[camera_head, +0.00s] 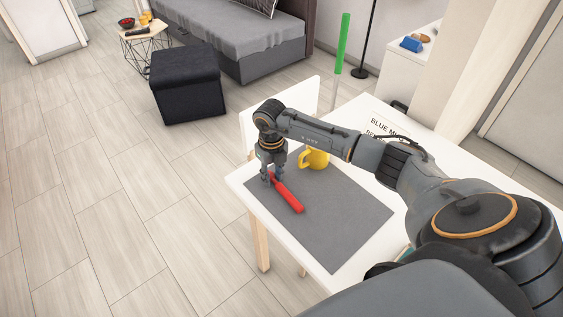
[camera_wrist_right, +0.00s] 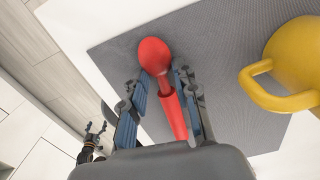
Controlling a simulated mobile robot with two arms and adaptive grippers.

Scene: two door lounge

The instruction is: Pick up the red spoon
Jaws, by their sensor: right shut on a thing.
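The red spoon (camera_head: 287,194) lies over the grey mat (camera_head: 345,215) on the white table. Its round bowl end shows in the right wrist view (camera_wrist_right: 154,56), with the handle running back between the fingers. My right gripper (camera_head: 271,179) points down at the mat's left part and is shut on the spoon near the bowl end. In the right wrist view the blue-padded fingers (camera_wrist_right: 160,98) stand on both sides of the spoon's neck. I cannot tell whether the spoon still touches the mat. My left gripper does not show in the head view.
A yellow mug (camera_head: 314,159) stands close behind my right gripper; its handle faces the spoon in the right wrist view (camera_wrist_right: 290,65). A sign (camera_head: 385,127) and a green upright stick (camera_head: 342,43) are farther back. The mat's front part is clear.

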